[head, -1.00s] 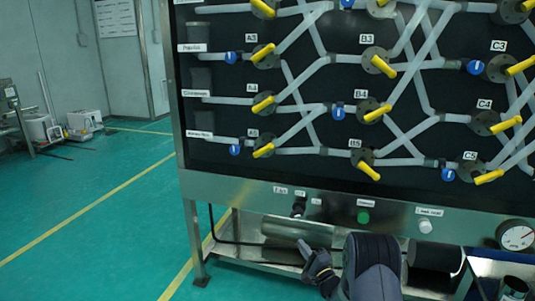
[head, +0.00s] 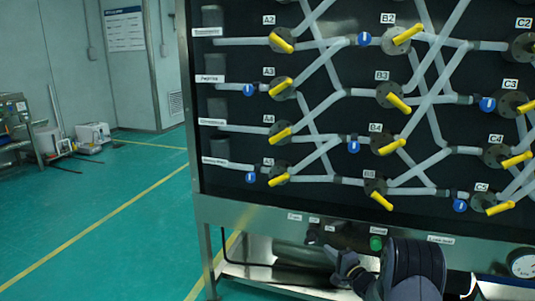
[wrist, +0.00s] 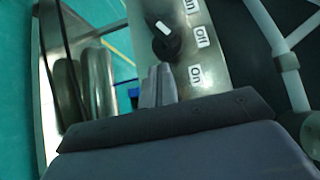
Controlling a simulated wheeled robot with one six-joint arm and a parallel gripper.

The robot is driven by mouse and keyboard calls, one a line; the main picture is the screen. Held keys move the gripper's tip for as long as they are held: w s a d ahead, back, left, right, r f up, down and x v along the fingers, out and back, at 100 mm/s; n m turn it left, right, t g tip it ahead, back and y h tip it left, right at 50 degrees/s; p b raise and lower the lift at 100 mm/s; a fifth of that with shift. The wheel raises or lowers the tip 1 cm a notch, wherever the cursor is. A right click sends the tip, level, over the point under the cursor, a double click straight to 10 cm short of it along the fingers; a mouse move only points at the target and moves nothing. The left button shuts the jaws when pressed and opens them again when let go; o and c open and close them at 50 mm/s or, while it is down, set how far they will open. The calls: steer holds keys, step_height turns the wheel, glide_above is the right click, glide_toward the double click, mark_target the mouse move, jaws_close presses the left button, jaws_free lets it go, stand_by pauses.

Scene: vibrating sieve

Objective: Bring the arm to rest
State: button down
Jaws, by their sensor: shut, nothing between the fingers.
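My gripper (head: 340,258) is low in the head view, in front of the lower part of the panel, to the right of and below a black rotary knob (head: 312,238). In the wrist view, my gripper (wrist: 158,72) has its two grey fingers together, with nothing between them. The black knob (wrist: 166,40) with a white pointer is just beyond the fingertips and looks apart from them. Labels reading "Off" (wrist: 201,36) and "On" (wrist: 195,76) are beside it.
The black panel (head: 235,148) carries pale pipes and yellow-handled valves. A green button (head: 376,243) is on its metal strip, and a gauge (head: 523,264) is at lower right. Open green floor (head: 90,215) lies to the left.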

steer(key=shift+s+d, duration=0.6)
steer(key=shift+s, duration=0.05)
